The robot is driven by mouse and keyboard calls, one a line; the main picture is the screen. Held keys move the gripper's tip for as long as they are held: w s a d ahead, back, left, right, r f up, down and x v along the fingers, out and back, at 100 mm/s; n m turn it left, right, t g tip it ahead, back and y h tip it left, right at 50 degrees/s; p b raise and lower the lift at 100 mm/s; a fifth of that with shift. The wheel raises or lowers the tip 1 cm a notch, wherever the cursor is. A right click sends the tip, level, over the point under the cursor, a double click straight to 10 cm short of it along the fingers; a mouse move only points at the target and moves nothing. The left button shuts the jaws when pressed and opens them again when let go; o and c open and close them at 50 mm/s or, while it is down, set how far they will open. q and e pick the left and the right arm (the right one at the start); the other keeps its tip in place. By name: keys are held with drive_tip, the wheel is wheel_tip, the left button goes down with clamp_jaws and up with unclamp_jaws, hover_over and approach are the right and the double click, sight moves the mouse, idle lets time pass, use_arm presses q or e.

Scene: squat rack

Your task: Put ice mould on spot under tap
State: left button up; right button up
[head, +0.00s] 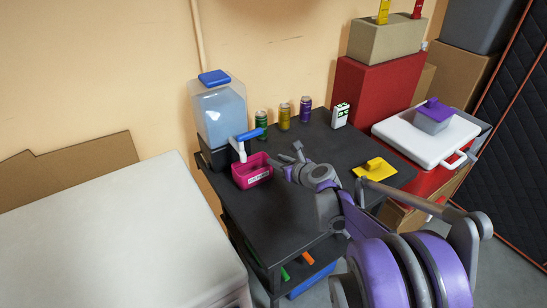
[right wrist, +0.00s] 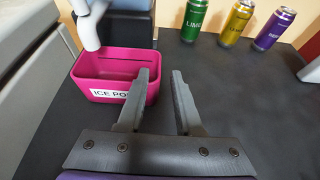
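The ice mould is a pink open-topped box (head: 251,176) with a white label reading "ICE PO…", standing upright on the dark table by the water dispenser's tap. The tap has a blue handle (head: 250,134) and a white spout (head: 240,153) above the mould's back left part. In the right wrist view the mould (right wrist: 112,68) is left of my gripper, with the spout (right wrist: 90,27) over its back left rim. My right gripper (head: 291,160) is open and empty, just right of the mould; it also shows in the right wrist view (right wrist: 164,75). Finger contact with the mould is unclear. My left gripper is not in view.
The water dispenser (head: 219,110) stands at the table's back left corner. Green (head: 261,124), yellow (head: 284,117) and purple (head: 305,110) cans line the back edge. A small white-green box (head: 340,116) and a yellow item (head: 375,169) are to the right. The front table (head: 265,215) is clear.

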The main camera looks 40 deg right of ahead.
drive_tip(key=p+v, duration=0.1)
drive_tip(key=v, duration=0.7)
drive_tip(key=shift+s, duration=0.2)
